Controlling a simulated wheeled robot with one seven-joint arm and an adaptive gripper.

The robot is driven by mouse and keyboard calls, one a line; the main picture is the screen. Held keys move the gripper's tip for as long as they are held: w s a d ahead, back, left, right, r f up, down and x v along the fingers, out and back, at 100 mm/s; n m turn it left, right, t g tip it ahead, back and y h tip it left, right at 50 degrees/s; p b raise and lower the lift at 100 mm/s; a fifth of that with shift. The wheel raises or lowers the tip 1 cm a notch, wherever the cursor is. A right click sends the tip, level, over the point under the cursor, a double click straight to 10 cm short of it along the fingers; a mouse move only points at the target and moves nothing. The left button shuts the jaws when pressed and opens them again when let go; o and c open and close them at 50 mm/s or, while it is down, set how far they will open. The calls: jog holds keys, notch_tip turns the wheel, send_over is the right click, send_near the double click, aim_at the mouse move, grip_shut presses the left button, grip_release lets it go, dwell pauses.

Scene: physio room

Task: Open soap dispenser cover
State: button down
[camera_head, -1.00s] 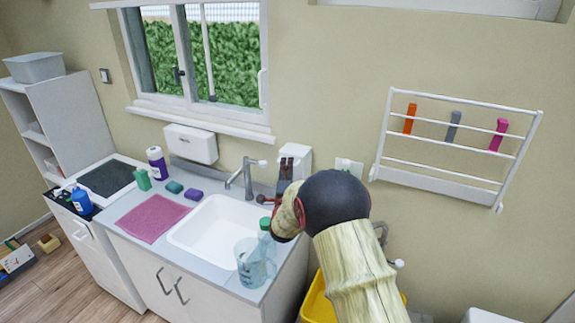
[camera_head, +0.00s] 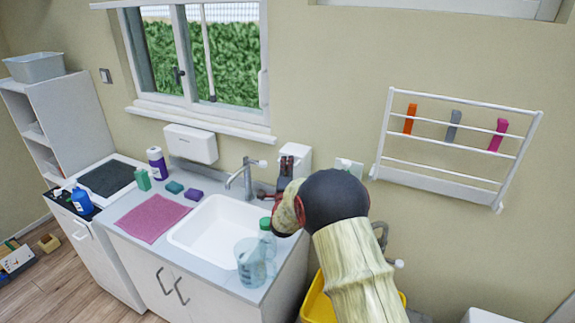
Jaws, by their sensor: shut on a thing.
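The white soap dispenser (camera_head: 302,154) hangs on the wall to the right of the tap, with a dark strip on its front. My gripper (camera_head: 281,186) is at the lower front of the dispenser and is shut on its cover. How far the cover stands open cannot be told from this view.
Below are the sink (camera_head: 208,232) and tap (camera_head: 243,176). A clear jug (camera_head: 250,264) and a green-capped bottle (camera_head: 267,233) stand on the counter close to my arm. A yellow bin (camera_head: 314,303) is on the floor. A wall rack (camera_head: 440,177) hangs at right.

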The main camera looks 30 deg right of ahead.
jog(key=shift+s+f+b, duration=0.1)
jog(key=shift+f+b, duration=0.1)
jog(key=shift+b, duration=0.15)
dwell(0.3)
jog(key=s+a+f+t+b, duration=0.1)
jog(key=s+a+f+b, duration=0.2)
jog(key=b, duration=0.9)
jog(key=shift+s+a+f+n, duration=0.4)
jog(key=shift+s+a, duration=0.1)
jog(key=shift+a, duration=0.65)
jog(key=c, duration=2.2)
grip_release()
jog(key=shift+r, duration=0.1)
